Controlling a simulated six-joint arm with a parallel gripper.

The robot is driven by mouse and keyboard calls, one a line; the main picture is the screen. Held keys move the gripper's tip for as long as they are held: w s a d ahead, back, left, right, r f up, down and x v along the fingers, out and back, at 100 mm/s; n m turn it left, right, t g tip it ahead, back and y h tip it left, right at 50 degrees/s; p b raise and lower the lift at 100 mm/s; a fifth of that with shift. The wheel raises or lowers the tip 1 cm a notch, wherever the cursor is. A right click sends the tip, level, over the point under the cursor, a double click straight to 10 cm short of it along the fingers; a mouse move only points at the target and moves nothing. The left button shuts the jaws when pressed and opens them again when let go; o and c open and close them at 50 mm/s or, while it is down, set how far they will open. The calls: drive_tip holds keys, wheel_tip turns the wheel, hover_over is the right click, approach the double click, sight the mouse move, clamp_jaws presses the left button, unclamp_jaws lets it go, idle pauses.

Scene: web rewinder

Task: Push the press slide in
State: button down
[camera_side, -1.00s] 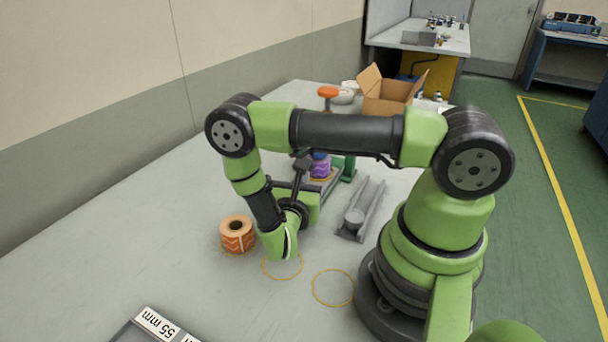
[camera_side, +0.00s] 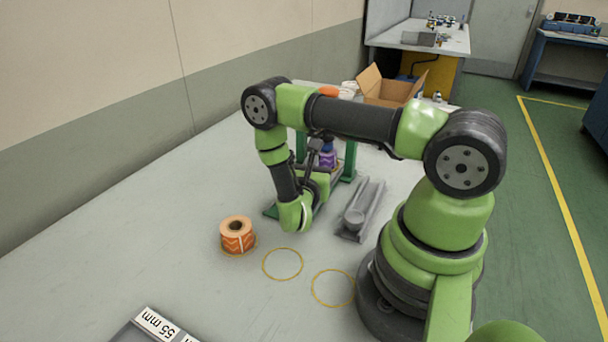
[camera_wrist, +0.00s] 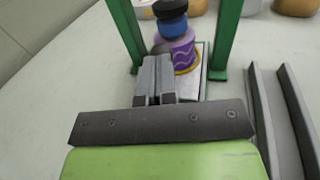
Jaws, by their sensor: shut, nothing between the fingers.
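The press has green posts (camera_wrist: 226,38) and stands behind my gripper in the wrist view; its orange top (camera_side: 328,91) shows above my arm in the side view. Its grey slide plate (camera_wrist: 190,88) lies low between the posts. A purple patterned roll (camera_wrist: 180,50) sits on the slide with a blue piece (camera_wrist: 172,27) on top, below a black press head (camera_wrist: 169,8). The roll also shows in the side view (camera_side: 328,159). My gripper (camera_wrist: 155,62) is shut and empty, its fingertips just in front of the roll. Whether they touch the slide is unclear.
A grey V-shaped rail (camera_side: 360,212) lies right of my gripper. An orange roll (camera_side: 237,236) stands on the table at left, near two yellow rings (camera_side: 283,264). An open cardboard box (camera_side: 388,88) stands behind. The table's front middle is clear.

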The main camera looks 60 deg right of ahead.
drive_tip(key=shift+d, duration=0.45)
drive_tip(key=shift+a, duration=0.15)
